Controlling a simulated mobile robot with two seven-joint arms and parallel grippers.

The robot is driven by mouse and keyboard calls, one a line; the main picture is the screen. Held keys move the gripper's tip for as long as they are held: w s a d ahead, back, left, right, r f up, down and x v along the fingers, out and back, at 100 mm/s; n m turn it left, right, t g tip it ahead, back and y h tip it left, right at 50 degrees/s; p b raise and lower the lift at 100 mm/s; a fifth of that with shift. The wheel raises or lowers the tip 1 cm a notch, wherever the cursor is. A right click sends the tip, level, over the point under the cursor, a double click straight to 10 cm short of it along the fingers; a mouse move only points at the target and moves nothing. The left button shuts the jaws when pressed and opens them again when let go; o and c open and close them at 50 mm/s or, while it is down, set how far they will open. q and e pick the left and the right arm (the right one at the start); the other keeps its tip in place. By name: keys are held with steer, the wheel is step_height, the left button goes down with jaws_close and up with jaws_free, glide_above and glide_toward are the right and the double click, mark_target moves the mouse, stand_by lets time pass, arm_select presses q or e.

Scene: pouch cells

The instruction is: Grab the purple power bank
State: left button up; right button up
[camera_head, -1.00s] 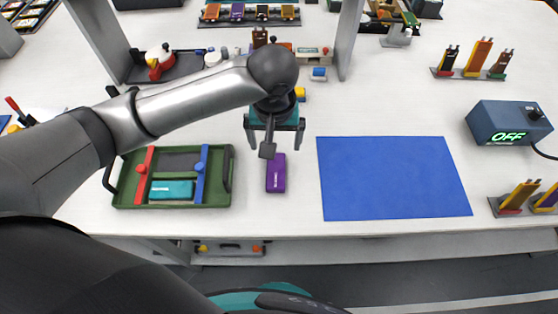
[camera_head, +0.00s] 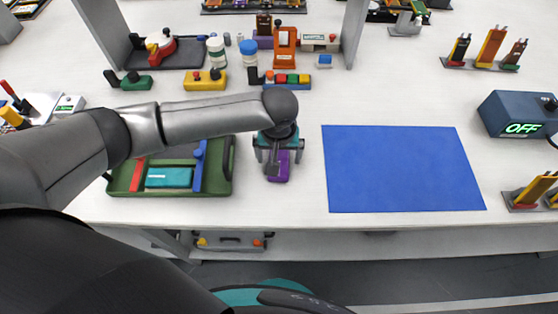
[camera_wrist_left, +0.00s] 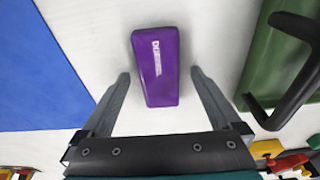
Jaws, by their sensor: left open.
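The purple power bank (camera_head: 279,168) lies on the white table between the green tray and the blue mat. In the head view my left gripper partly covers it. In the left wrist view the purple power bank (camera_wrist_left: 156,68) lies flat with white lettering on top. My left gripper (camera_head: 278,165) is over it, jaws open. In the left wrist view the fingertips of my left gripper (camera_wrist_left: 160,74) are on either side of its near end, with white table showing in both gaps. My right gripper is not in view.
The green tray (camera_head: 219,187) with a teal block (camera_head: 169,178) stands close on the left. The blue mat (camera_head: 400,168) lies flat on the right. Several fixtures and an orange block (camera_head: 285,47) stand behind. The table's front edge is close.

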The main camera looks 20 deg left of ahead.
arm_select(q)
steer(key=shift+c, duration=0.3)
jaws_close()
stand_by(0.6)
